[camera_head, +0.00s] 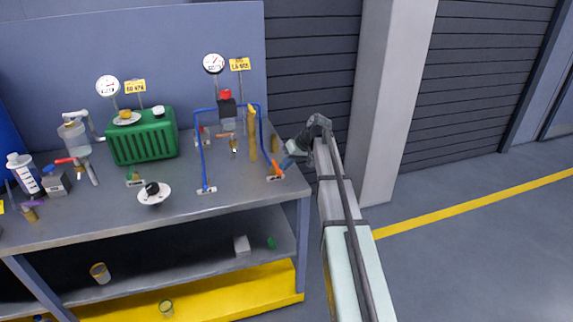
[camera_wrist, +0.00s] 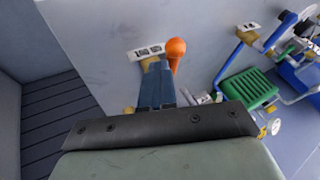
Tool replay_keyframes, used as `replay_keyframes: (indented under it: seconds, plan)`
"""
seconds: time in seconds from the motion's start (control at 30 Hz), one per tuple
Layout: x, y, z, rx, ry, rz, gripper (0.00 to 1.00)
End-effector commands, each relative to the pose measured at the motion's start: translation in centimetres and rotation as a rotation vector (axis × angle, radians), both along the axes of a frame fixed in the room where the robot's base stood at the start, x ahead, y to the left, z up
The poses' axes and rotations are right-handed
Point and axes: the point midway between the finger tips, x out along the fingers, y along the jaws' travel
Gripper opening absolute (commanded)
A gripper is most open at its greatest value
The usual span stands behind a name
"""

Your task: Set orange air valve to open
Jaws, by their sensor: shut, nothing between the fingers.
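The orange air valve has an orange handle (camera_head: 277,169) near the right end of the workbench, beside a small label plate (camera_head: 275,178). In the wrist view its rounded orange handle end (camera_wrist: 176,46) shows just right of my fingertips, with part of a brass body and the label plate (camera_wrist: 150,51) beyond. My gripper (camera_head: 285,163) reaches in from the right with its fingers shut and empty. In the wrist view the blue-grey fingers of my gripper (camera_wrist: 156,68) are close beside the handle and hide much of the valve body. I cannot tell whether they touch it.
Blue pipes (camera_head: 201,152) rise left of the valve. A green ribbed tank (camera_head: 142,137), gauges (camera_head: 214,63) and bottles stand farther left on the workbench (camera_head: 225,185). A pillar (camera_head: 385,100) stands right of the bench; the floor farther right is clear.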

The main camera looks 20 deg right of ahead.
Motion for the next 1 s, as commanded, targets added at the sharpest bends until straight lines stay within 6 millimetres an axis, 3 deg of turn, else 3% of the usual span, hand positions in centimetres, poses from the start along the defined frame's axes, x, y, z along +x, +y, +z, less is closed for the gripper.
replay_keyframes:
  seconds: [0.07, 0.27, 0.5, 0.8, 1.0]
  plan:
    - [-0.4, -0.1, 0.0, 0.01, 0.009, 0.01, 0.0]
    - [-0.1, -3.8, 0.8, 0.002, 0.001, -0.002, 0.0]
    - [-1.8, -6.0, 4.7, -0.001, -0.001, -0.003, 0.0]
    - [-3.2, -7.8, 8.3, -0.002, -0.001, -0.004, 0.0]
    - [-3.6, -8.2, 9.0, -0.001, 0.0, -0.003, 0.0]
